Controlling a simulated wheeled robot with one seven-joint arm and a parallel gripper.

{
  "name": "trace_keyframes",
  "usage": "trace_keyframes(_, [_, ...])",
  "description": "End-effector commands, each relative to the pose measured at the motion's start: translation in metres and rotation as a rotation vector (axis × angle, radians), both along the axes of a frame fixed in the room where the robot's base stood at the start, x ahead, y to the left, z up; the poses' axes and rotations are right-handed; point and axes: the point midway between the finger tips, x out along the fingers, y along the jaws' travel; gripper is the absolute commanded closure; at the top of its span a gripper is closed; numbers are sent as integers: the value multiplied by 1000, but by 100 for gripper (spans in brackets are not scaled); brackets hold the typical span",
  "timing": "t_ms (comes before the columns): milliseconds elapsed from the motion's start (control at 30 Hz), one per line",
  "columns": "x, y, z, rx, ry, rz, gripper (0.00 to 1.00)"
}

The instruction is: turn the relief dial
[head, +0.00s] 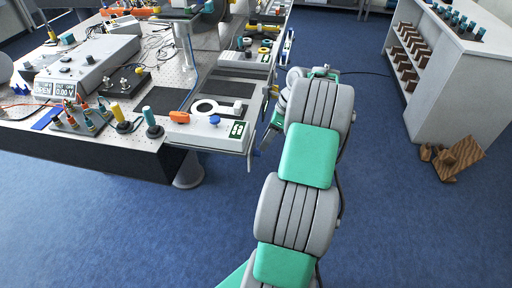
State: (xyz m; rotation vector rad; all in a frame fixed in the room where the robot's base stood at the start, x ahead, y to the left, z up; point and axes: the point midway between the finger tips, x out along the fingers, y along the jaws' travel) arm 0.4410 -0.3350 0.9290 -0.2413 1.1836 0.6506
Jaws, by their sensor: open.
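No dial is clearly labelled as the relief dial at this size. I cannot tell whether this knob is the relief dial. My gripper (274,92) is at the far end of my grey and green arm, by the table's right edge. It is small and partly hidden by my wrist. It is open, and I see nothing held. It is apart from the blue knob, to its right.
The perforated table (165,75) carries a grey instrument box (88,68), a small display (55,90) and colored posts. A white shelf unit (458,75) stands at right, with brown blocks (459,158) on the floor beside it. Blue floor (405,220) is clear at front right.

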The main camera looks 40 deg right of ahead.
Motion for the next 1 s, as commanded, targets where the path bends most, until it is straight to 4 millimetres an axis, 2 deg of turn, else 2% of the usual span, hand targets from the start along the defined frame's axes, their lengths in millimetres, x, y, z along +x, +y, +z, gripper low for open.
trace_keyframes(33, [1, 3, -12, 2, 0, -2, 50])
trace_keyframes(100, [4, 7, -25, 1, 1, -4, 50])
trace_keyframes(233, [9, 14, -43, 1, 0, -3, 50])
trace_keyframes(333, [11, 17, -50, -1, 0, -3, 50])
trace_keyframes(567, [12, 18, -51, -2, -1, -1, 50])
trace_keyframes(1000, [12, 19, -51, -2, 0, 1, 84])
